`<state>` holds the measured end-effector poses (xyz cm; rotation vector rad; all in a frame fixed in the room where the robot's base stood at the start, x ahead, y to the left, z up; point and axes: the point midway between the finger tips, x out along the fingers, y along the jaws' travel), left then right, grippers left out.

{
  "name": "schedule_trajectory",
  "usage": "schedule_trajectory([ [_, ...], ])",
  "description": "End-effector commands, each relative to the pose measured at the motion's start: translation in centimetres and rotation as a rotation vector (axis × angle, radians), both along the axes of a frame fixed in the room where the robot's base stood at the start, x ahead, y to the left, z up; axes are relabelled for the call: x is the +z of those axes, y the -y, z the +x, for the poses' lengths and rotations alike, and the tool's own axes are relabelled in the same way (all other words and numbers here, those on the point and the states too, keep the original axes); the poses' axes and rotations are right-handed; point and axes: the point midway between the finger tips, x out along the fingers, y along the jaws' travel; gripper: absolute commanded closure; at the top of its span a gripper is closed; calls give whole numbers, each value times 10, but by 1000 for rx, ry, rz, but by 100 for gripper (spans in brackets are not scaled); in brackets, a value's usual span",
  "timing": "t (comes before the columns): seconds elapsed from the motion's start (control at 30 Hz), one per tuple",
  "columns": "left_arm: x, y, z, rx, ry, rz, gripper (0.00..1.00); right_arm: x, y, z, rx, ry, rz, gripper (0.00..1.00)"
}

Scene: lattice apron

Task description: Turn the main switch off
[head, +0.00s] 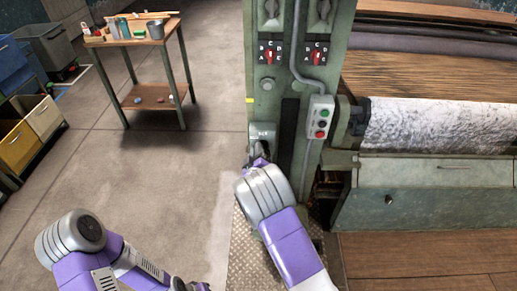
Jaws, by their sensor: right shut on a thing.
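A grey switch box (263,130) is mounted low on the front of the green machine post. My right gripper (259,158) reaches up to it and is shut on the handle at the box's lower part. The handle is mostly hidden by my gripper and wrist, so its exact position cannot be told. My left arm shows at the lower left, bent; its gripper is out of the frame at the bottom edge.
Two red selector knobs (270,57) (316,55) sit higher on the green post (292,20). A push-button box (320,117) is to the right, beside a fleecy roller (440,125). A workbench (130,38) stands back left; floor between is clear.

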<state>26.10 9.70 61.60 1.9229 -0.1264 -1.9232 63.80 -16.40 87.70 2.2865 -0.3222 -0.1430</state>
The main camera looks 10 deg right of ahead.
Motion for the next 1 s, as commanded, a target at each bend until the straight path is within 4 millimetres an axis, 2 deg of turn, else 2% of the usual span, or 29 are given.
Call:
schedule_trajectory([
  [0.6,9,0,0,0,0,0,100,-13,-7,2,0,-151,-527,100],
  [1.0,10,0,0,0,0,0,100,-18,-6,2,0,-202,-696,100],
])
